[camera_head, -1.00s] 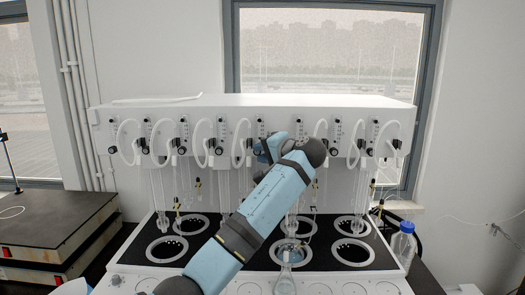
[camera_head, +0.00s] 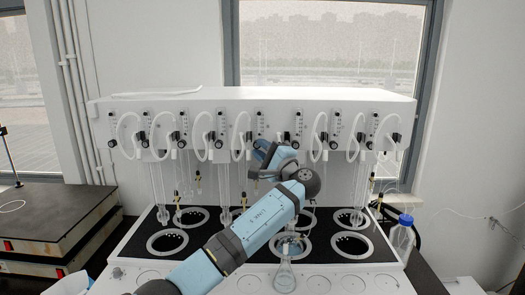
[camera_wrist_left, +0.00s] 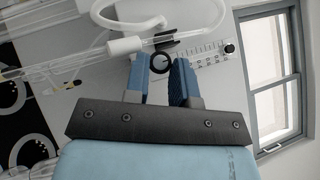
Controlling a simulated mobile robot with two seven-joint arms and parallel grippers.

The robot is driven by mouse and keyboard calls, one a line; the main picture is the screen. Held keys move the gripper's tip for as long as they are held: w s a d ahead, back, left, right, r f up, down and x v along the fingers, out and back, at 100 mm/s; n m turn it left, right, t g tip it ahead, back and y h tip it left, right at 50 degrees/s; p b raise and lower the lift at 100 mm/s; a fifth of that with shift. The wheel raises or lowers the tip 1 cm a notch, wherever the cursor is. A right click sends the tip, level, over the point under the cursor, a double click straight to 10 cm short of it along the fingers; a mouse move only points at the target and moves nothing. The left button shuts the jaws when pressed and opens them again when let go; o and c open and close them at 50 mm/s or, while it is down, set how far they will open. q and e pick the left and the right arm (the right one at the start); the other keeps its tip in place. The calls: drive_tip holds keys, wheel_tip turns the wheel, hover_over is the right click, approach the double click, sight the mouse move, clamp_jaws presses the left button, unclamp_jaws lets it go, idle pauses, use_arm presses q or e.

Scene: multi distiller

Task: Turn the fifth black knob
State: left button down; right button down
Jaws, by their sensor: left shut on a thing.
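A row of black knobs, such as this one (camera_head: 219,144), runs along the front of the white distiller panel (camera_head: 335,108). My left gripper (camera_head: 264,152) is at the middle of this row and covers the knob behind it in the head view. In the left wrist view, a round black knob (camera_wrist_left: 161,62) at the end of a clear scaled flow meter (camera_wrist_left: 208,55) sits between the fingertips of my left gripper (camera_wrist_left: 160,72). The gripper is shut on this knob. My right gripper is not in view.
White tubes (camera_head: 200,135) loop out of the panel beside the knobs. Glass tubes hang below, over a black top with round holes (camera_head: 167,243). A flask (camera_head: 284,275) stands in front. A blue-capped bottle (camera_head: 403,235) is at the right.

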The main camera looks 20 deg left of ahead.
use_arm(q)
drive_tip(key=shift+m, duration=0.4)
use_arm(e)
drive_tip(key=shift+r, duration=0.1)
use_arm(q)
drive_tip(key=c, duration=1)
unclamp_jaws()
drive_tip(key=shift+o, duration=0.2)
drive_tip(key=shift+d, duration=0.1)
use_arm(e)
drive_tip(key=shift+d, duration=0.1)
use_arm(q)
drive_tip(key=shift+f, duration=0.2)
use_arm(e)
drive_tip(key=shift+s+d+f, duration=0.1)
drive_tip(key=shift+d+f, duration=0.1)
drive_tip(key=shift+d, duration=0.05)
